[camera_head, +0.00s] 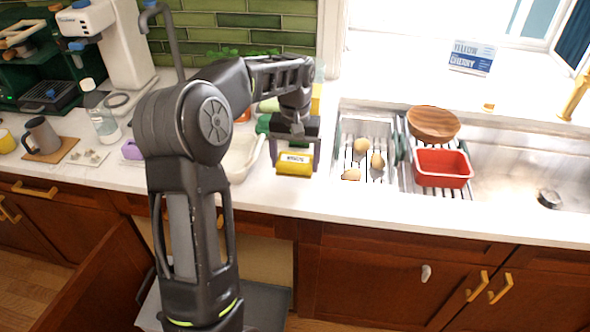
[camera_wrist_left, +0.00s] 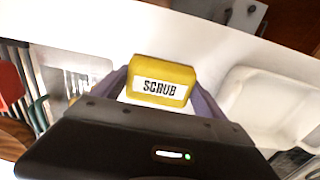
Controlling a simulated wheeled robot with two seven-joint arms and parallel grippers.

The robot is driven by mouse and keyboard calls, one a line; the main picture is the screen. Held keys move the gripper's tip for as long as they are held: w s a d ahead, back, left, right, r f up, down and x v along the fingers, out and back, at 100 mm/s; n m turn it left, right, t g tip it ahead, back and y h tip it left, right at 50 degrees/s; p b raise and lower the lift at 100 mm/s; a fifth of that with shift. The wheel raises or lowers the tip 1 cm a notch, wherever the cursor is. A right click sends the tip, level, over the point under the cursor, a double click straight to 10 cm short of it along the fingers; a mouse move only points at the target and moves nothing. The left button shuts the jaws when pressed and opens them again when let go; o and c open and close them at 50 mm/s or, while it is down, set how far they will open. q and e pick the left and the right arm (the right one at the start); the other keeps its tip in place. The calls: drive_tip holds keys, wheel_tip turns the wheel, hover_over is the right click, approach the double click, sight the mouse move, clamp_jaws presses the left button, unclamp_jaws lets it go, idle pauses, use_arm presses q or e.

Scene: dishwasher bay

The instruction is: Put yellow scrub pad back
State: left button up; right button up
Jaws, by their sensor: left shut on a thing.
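The yellow scrub pad (camera_head: 295,164) has a white label, and in the left wrist view its label reads SCRUB (camera_wrist_left: 161,80). My left gripper (camera_head: 294,160) is shut on the pad, with one finger on each side of it. The gripper and pad are over the white counter, near its front edge, left of the sink rack. I cannot tell whether the pad touches the counter. A white tray (camera_head: 238,172) lies just left of the gripper, and it also shows in the left wrist view (camera_wrist_left: 262,108). My right gripper is not in view.
A drying rack with several potatoes (camera_head: 377,160), a red tub (camera_head: 442,168) and a wooden bowl (camera_head: 433,122) is to the right. A yellow item (camera_head: 317,98) and green things stand behind the gripper. A grey mug (camera_head: 42,136) and a coffee machine (camera_head: 112,45) are at left.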

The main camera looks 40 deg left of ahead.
sight(295, 172)
use_arm(q)
drive_tip(key=shift+f+p, duration=0.35)
drive_tip(key=shift+f, duration=1.45)
drive_tip(key=shift+f, duration=0.15)
drive_tip(key=o, duration=1.3)
drive_tip(key=shift+o, duration=0.2)
wheel_tip(295, 172, up, 12)
drive_tip(key=shift+r, duration=0.2)
